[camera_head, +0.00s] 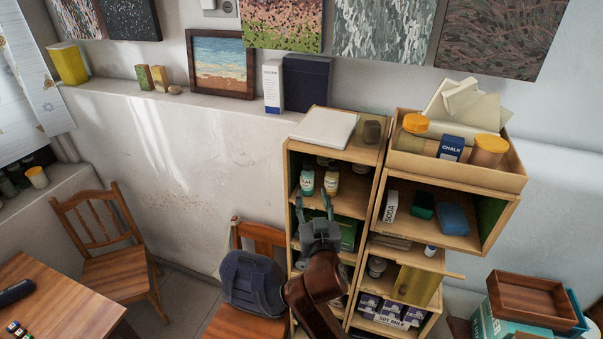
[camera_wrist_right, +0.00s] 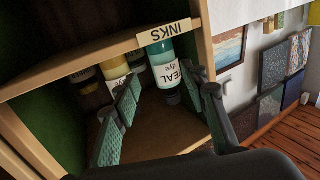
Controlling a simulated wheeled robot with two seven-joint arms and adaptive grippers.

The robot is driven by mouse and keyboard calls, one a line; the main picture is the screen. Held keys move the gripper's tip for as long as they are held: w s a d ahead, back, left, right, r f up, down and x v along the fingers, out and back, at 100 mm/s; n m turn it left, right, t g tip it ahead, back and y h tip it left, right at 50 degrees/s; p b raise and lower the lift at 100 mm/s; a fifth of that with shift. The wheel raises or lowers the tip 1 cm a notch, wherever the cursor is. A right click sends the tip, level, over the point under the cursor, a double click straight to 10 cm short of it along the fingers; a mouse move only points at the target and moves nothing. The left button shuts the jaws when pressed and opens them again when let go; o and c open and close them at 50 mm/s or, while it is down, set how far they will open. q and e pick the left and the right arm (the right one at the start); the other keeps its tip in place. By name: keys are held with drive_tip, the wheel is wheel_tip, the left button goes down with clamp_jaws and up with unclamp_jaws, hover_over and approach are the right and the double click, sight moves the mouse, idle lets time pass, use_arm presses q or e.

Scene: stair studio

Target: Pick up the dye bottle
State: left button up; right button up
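The teal dye bottle (camera_head: 307,183), with a white label reading TEAL dye, stands on an upper shelf of the left wooden cabinet. In the right wrist view the teal bottle (camera_wrist_right: 163,66) appears upside down, between the tips of my right gripper's fingers. My right gripper (camera_head: 315,202) is open, just in front of the shelf; its spread fingers (camera_wrist_right: 166,88) hold nothing. I cannot tell whether a finger touches the bottle. My left gripper is not in view.
An INKS label (camera_wrist_right: 164,33) is on the shelf edge by the bottles. Darker bottles (camera_wrist_right: 92,92) stand nearby. The right cabinet holds a soda box (camera_head: 390,206) beside this shelf. A chair with a blue backpack (camera_head: 252,282) stands below left.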

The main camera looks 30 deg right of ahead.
sight(309, 185)
drive_tip(key=shift+w+d+r, duration=0.15)
drive_tip(key=shift+w+d, duration=0.05)
drive_tip(key=shift+w+d+r+p, duration=0.15)
drive_tip(key=shift+w+r+p, duration=0.2)
drive_tip(key=shift+w+p, duration=0.3)
drive_tip(key=w, duration=0.3)
drive_tip(key=shift+w+d+f, duration=0.15)
drive_tip(key=shift+d+f, duration=0.05)
drive_tip(key=shift+d, duration=0.15)
drive_tip(key=shift+w+d+p, duration=0.2)
drive_tip(key=shift+w+p, duration=0.05)
drive_tip(key=shift+p, duration=0.1)
drive_tip(key=shift+s+d, duration=0.1)
drive_tip(key=shift+s, duration=0.05)
drive_tip(key=shift+c, duration=0.7)
drive_tip(key=c, duration=0.9)
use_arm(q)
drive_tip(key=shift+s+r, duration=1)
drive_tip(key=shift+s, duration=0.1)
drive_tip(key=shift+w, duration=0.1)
